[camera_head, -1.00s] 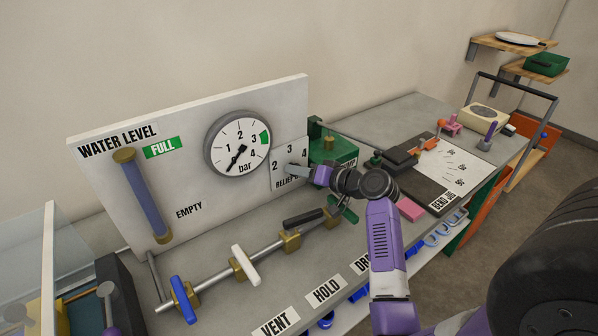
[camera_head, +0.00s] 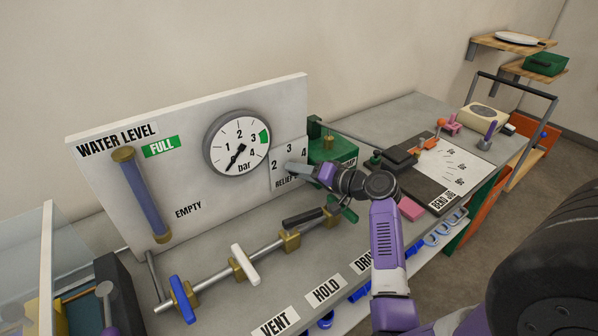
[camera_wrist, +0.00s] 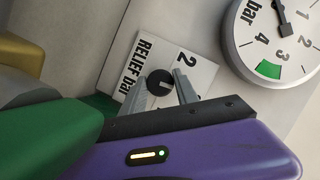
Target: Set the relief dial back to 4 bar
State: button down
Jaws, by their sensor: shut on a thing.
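The relief dial is a small black round knob (camera_wrist: 159,82) on the white RELIEF bar plate (camera_head: 289,150), which carries the figures 2, 3 and 4. In the wrist view the plate's 2 shows beside the knob, and the 3 and 4 are hidden. My gripper (camera_wrist: 166,90) has one finger on each side of the knob and is shut on it; the fingers also reach the plate in the head view (camera_head: 291,168). The knob has a pale line across it, but I cannot tell which figure it marks. In the head view my gripper covers the knob.
A round pressure gauge (camera_head: 237,143) is close left of the plate, its needle pointing low left. A green block (camera_head: 333,149) stands right of the plate. A pipe with several valve handles, one white (camera_head: 245,263), runs below. A BEND JIG board (camera_head: 450,170) lies farther right.

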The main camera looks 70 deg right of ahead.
jog(key=c, duration=0.9)
grip_release()
jog(key=shift+c, duration=0.2)
jog(key=b+v, duration=0.1)
jog(key=v, duration=0.7)
